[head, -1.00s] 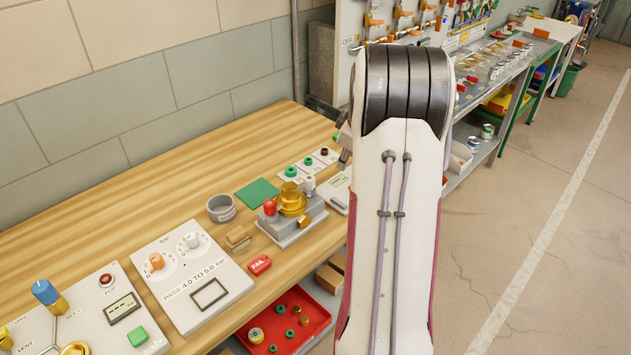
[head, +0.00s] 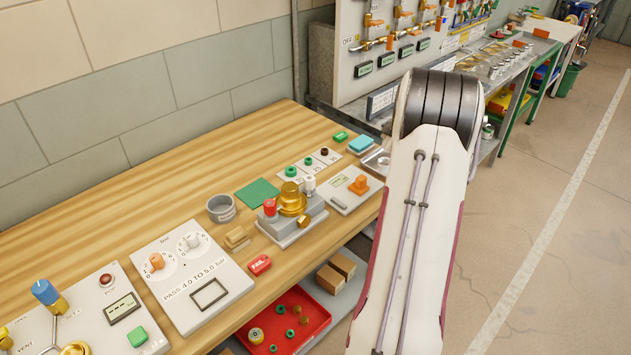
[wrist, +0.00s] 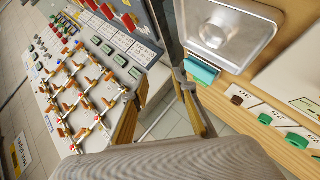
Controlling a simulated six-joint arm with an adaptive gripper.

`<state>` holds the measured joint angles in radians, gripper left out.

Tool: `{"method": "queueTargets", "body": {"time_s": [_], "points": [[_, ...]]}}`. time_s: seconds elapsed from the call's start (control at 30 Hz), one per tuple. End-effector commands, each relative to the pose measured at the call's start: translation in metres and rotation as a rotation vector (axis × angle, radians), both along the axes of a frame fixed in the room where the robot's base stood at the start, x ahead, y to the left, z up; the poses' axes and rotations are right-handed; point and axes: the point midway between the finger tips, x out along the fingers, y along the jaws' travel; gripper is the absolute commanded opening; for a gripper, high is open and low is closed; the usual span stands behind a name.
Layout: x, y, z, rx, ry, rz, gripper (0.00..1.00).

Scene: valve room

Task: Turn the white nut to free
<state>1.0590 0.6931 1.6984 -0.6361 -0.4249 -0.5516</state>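On the bench, a grey block (head: 292,228) carries a gold valve body (head: 292,199), a red cap (head: 269,207) and a small white nut (head: 309,185). The white nut sits upright at the block's back right, beside the gold body. In the head view my arm is well to the right of it and hides my gripper. In the wrist view a narrow grey finger-like part (wrist: 188,92) shows near the bench edge, apart from the white nut. The white nut does not show clearly in the wrist view.
A card with green and brown nuts (head: 307,163), a panel with an orange knob (head: 354,189) and a turquoise block (head: 362,145) lie near the grey block. A metal tray (wrist: 222,28) shows in the wrist view. The red bin (head: 316,316) is below.

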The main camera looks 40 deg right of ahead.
Motion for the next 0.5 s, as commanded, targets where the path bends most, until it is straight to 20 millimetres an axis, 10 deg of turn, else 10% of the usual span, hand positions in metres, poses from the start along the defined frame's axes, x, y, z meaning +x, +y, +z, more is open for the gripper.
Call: {"method": "queueTargets", "body": {"time_s": [0.5], "points": [[0.019, 0.07, -0.013, 0.155, -0.31, 0.349, 0.27]]}}
